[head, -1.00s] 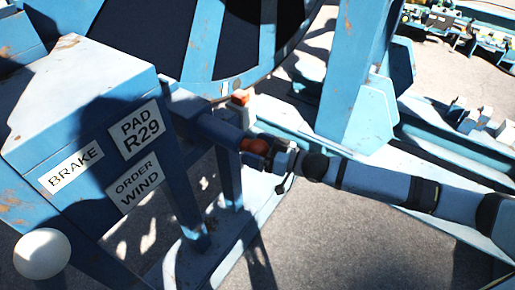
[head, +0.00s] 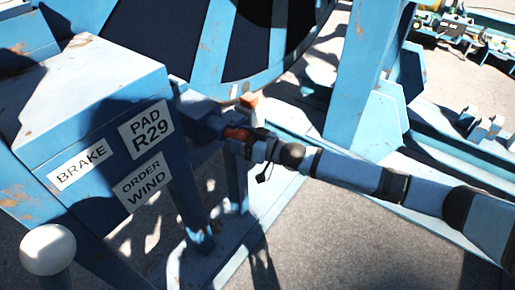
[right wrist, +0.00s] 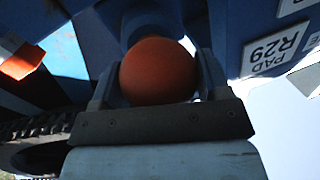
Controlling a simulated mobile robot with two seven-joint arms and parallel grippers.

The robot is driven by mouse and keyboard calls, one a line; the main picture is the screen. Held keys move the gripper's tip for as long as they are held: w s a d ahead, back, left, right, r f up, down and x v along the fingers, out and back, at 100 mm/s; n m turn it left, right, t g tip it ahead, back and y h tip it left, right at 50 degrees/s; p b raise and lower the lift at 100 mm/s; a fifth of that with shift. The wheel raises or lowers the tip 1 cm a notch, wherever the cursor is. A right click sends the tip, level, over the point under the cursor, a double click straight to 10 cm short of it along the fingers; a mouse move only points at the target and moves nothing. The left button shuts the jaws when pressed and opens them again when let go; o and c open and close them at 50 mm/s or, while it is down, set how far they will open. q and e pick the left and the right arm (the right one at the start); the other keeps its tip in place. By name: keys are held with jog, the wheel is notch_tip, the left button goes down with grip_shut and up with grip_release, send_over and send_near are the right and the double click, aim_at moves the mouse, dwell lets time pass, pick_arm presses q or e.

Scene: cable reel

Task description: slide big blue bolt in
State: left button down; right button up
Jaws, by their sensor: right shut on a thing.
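The big blue bolt (head: 209,128) reaches out from the brake housing (head: 95,90), and a round orange-red knob (head: 236,133) is at its outer end. Only a short length of the bolt shows between housing and knob. My right gripper (head: 246,138) is shut on the knob, in line with the bolt. In the right wrist view the knob (right wrist: 158,71) sits between both fingers, with the blue bolt behind it. The bolt's inner end is hidden in the housing. My left gripper is not in view.
A small orange block (head: 248,100) stands just behind the knob. The large blue reel (head: 212,40) rises behind, and a blue upright (head: 360,75) stands to the right. A white ball (head: 48,249) is at lower left. Open ground lies below my right arm.

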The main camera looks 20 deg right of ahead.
jog(key=shift+w+a, duration=0.55)
jog(key=shift+w, duration=0.25)
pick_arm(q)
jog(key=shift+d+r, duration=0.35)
pick_arm(e)
jog(key=o, duration=1)
jog(key=shift+r, duration=0.1)
jog(key=shift+o, duration=1.2)
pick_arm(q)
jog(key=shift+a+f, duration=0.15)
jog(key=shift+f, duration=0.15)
pick_arm(e)
jog(key=shift+a, duration=0.1)
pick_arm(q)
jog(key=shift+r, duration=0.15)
pick_arm(e)
jog(key=v, duration=1.3)
jog(key=shift+s+d, duration=0.2)
jog(key=shift+d, duration=0.15)
